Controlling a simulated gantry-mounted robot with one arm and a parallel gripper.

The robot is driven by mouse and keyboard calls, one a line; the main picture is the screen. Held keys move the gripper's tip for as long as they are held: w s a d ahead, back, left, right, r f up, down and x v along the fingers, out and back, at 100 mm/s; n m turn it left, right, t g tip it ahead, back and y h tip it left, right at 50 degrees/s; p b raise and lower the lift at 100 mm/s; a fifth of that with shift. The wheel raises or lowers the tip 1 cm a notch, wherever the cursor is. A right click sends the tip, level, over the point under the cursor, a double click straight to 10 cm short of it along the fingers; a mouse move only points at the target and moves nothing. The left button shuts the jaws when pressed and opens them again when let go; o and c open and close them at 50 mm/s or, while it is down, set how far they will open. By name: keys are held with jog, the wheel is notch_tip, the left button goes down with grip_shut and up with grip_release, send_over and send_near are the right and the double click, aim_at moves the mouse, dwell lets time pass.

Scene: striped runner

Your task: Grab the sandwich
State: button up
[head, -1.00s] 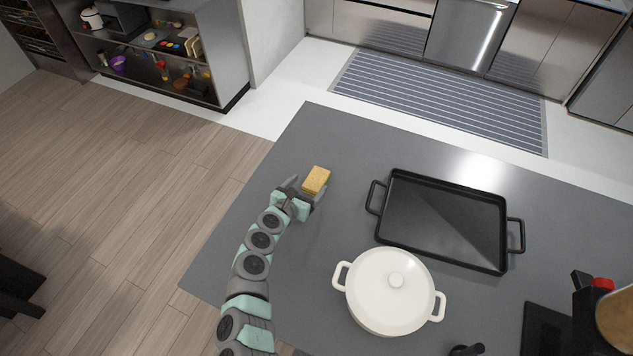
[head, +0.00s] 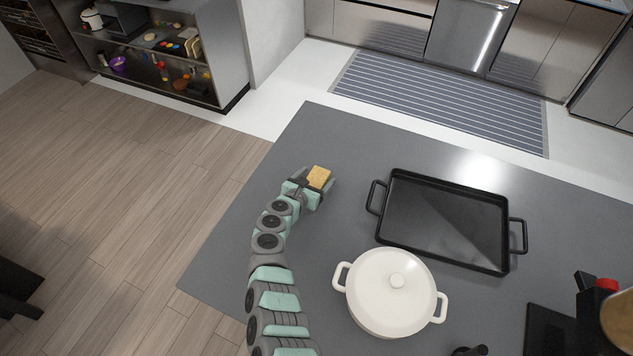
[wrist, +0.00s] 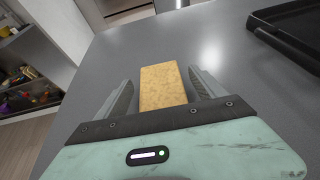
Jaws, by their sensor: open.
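The sandwich (head: 319,177) is a yellow-tan block on the grey counter, near its far left corner. My gripper (head: 319,181) is at the sandwich, with its fingers open on either side of it. In the wrist view the sandwich (wrist: 163,87) lies between the two fingers of the gripper (wrist: 163,92). A gap shows on both sides, and the near end of the sandwich is hidden by the gripper body.
A black tray (head: 445,220) with two handles lies to the right on the counter (head: 350,130). A white lidded pot (head: 390,292) stands nearer, to the right of my arm. The counter's left edge is close to the arm.

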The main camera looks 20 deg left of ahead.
jog(key=c, duration=1.5)
jog(key=shift+r, duration=0.1)
